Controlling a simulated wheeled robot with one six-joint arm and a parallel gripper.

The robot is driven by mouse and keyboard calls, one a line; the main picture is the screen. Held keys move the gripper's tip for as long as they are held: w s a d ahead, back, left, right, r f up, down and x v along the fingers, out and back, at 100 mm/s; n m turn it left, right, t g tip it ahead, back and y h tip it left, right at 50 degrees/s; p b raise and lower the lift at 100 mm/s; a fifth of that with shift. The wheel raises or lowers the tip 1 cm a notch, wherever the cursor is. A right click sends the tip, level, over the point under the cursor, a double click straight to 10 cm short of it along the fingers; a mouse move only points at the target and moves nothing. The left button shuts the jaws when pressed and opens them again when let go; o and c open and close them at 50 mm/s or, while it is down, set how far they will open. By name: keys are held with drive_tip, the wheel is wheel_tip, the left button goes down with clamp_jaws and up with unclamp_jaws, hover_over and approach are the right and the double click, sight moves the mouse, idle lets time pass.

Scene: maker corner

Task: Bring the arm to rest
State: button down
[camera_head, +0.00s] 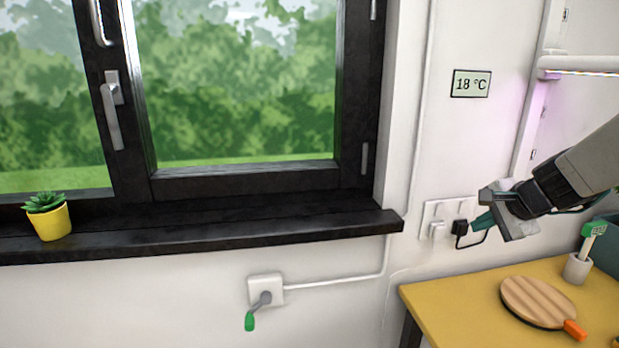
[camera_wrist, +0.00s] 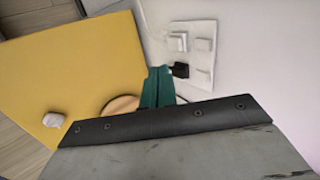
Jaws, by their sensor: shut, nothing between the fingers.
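My gripper (camera_head: 480,223) reaches in from the right on my arm, in front of the white wall. Its green fingers are shut with nothing between them, and they point left toward a black plug (camera_head: 460,228) in a white socket panel (camera_head: 434,211). In the wrist view the closed fingers (camera_wrist: 158,82) show in the middle, close beside the black plug (camera_wrist: 180,70). I cannot tell if they touch it. A dark cord runs from the plug and passes partly behind the gripper.
Below my gripper is a yellow table (camera_head: 440,300) with a round striped wooden paddle (camera_head: 538,300) and a cup (camera_head: 577,268) holding a green-headed brush. A thermometer display (camera_head: 471,84) hangs above.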

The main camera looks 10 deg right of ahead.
drive_tip(key=s+a+n+g, duration=0.3)
drive_tip(key=s+a+n, duration=0.5)
drive_tip(key=s, duration=0.4)
drive_tip(key=s+a+r+n+g+h, duration=0.1)
drive_tip(key=s+a+n+g, duration=0.3)
drive_tip(key=s+a+n, duration=0.4)
drive_tip(key=s+a, duration=0.1)
drive_tip(key=s, duration=0.4)
drive_tip(key=shift+s+a+n, duration=0.15)
drive_tip(key=shift+a+n, duration=0.05)
drive_tip(key=shift+n, duration=0.1)
drive_tip(key=shift+a+r, duration=0.1)
